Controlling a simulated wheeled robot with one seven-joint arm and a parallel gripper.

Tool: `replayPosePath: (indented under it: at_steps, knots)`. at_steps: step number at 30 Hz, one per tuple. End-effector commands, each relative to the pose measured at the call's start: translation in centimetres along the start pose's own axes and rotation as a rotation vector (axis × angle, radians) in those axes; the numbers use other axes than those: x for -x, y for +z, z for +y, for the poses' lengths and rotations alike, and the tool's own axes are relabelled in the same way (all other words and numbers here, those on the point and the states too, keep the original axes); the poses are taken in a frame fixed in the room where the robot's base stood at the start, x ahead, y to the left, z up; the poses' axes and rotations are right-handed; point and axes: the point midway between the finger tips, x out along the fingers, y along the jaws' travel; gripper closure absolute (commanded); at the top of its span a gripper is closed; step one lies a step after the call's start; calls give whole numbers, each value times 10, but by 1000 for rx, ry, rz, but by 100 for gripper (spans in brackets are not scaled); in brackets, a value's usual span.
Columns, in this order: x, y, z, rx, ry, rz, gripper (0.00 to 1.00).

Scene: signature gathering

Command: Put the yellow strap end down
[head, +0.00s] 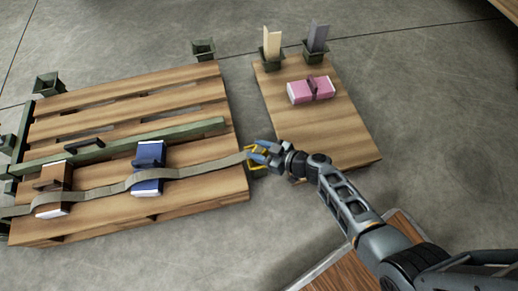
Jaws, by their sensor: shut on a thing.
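The strap (203,169) is a tan band that runs over the pallet (190,110) from the left edge to the right edge. It passes over a brown block (54,188) and a blue block (149,167). Its yellow end (258,168) is a small frame just past the pallet's right edge. My gripper (257,154) is shut on the yellow strap end there, over the gap between the pallet and a wooden board. How high the end is above the floor I cannot tell.
The wooden board (345,142) on the right bears a pink block (311,90). Two dark green holders stand at its back with a cream piece (272,42) and a grey piece (318,37). A green bar (120,145) crosses the pallet behind the strap. Bare floor (190,255) lies in front.

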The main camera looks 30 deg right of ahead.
Motion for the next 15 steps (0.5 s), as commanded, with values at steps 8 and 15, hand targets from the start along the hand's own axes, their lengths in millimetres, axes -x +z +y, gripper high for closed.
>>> replayPosePath:
  at_steps: [8,15]
  knots:
    - [-1,2,0,-1,0,1,38]
    - [-1,2,0,-1,0,0,30]
